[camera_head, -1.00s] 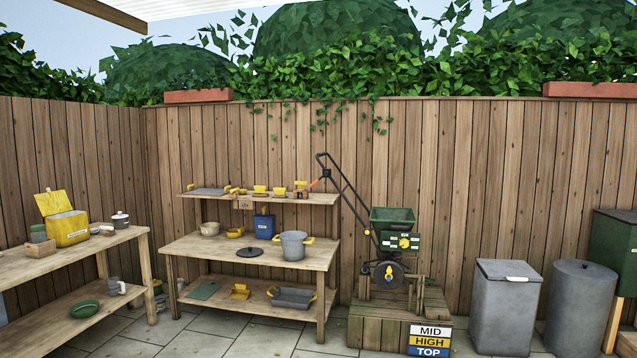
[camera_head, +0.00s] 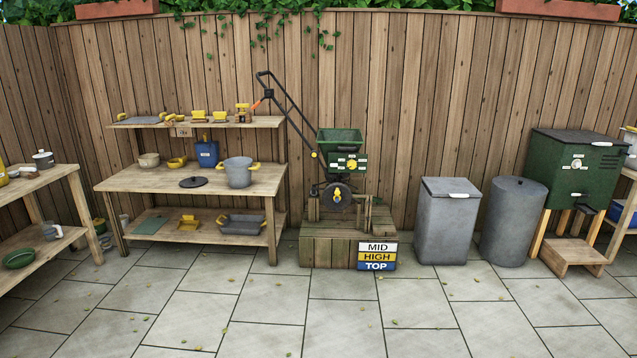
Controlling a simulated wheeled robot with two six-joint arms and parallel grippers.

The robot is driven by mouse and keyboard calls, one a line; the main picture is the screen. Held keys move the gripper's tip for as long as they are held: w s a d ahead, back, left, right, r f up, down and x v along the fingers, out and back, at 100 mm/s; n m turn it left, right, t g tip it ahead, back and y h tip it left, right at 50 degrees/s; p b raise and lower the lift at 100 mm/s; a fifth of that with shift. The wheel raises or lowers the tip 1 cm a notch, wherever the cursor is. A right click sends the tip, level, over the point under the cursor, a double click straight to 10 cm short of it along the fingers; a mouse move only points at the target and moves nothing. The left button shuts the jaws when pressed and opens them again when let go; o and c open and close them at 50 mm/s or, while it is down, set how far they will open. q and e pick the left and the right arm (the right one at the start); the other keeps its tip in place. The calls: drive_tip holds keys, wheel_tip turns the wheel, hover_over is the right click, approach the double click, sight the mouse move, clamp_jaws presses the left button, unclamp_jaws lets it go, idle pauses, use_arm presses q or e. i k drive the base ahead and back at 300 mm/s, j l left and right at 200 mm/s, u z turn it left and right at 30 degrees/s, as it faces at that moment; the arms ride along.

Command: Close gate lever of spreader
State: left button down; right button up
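The green spreader (camera_head: 340,141) stands upright on a wooden slatted platform (camera_head: 328,248) against the back fence. It has a green hopper, a dark wheel, yellow knobs on its front and a long dark handle rising to the upper left. An orange-red lever (camera_head: 262,99) shows near the top of the handle, probably the gate lever. It is too small to tell whether it is open or closed. Neither of my grippers is in view.
A wooden potting bench (camera_head: 140,182) with pots stands left of the spreader. A sign (camera_head: 377,257) leans at the platform's front. A square grey bin (camera_head: 447,225), a round grey bin (camera_head: 512,225) and a green cabinet (camera_head: 575,165) stand right. The paved floor (camera_head: 300,315) in front is clear.

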sight(268, 94)
drive_tip(key=i, duration=1.95)
drive_tip(key=i+l, duration=0.1)
drive_tip(key=i, duration=1.85)
drive_tip(key=j+u, duration=0.05)
drive_tip(key=j, duration=0.05)
